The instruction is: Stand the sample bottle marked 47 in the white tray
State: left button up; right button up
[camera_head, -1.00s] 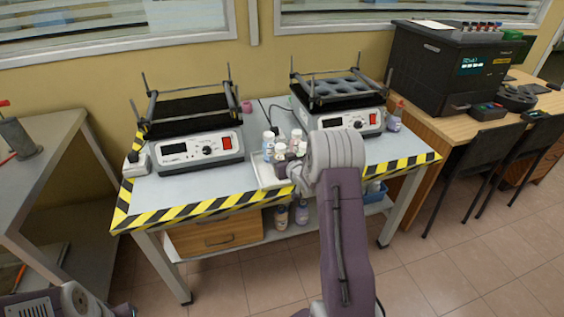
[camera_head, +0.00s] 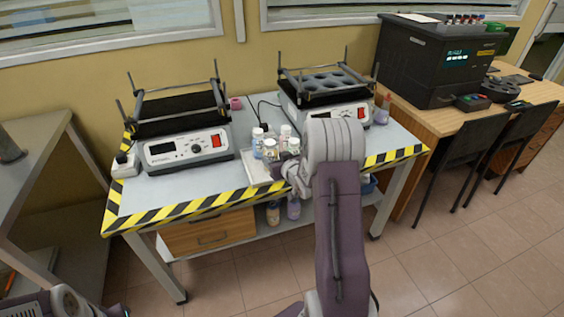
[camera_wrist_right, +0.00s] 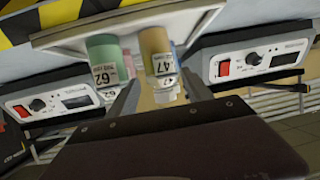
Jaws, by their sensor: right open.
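The sample bottle marked 47 (camera_wrist_right: 159,58) is tan with a white cap and shows inverted in the right wrist view. It appears upright at the white tray (camera_wrist_right: 75,38), its base partly hidden by the near rim. A green bottle marked 62 (camera_wrist_right: 106,62) stands beside it. My right gripper (camera_wrist_right: 160,80) is open, with its fingers on either side of the 47 bottle; contact is unclear. In the head view, the right gripper (camera_head: 292,174) is at the front of the white tray (camera_head: 251,172) and partly hides it.
Several other bottles (camera_head: 257,140) cluster at the tray. Two shakers, left (camera_head: 185,147) and right (camera_head: 335,112), stand behind it on the striped-edge table. The table's front left (camera_head: 160,192) is clear. More bottles (camera_head: 273,212) stand on the lower shelf.

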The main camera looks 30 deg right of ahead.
jog(key=v, duration=0.7)
jog(key=shift+s+p, duration=0.25)
jog(key=shift+p, duration=0.1)
jog(key=s+a+f+n+g+y, duration=0.1)
jog(key=s+a+f+g, duration=0.2)
jog(key=s+a+g, duration=0.5)
jog(key=s+a+f+n+g+y, duration=0.1)
jog(key=s+a+f+g, duration=0.3)
jog(key=s+a, duration=0.8)
notch_tip(320, 180, up, 15)
jog(key=s+d+p, duration=0.1)
jog(key=p, duration=1.4)
